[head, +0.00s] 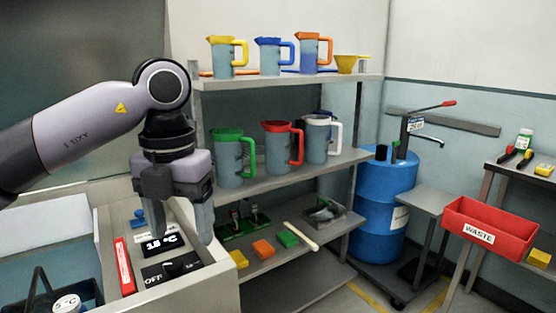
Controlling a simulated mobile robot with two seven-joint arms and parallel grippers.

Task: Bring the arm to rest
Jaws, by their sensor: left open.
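My left arm comes in from the left in the head view. My left gripper (180,213) points down with its two fingers apart and nothing visible between them. It hangs over or in front of a bench panel (205,250) that has a display reading about 15 °C and a dark control marked OFF (172,267). I cannot tell whether the fingertips touch the panel. My right gripper is not in view.
A grey shelf (300,85) with several jugs stands behind the gripper. At the right are a blue drum (385,185) with a pump, a red waste bin (490,230) and a side table. A dark-handled basket (40,285) sits at lower left.

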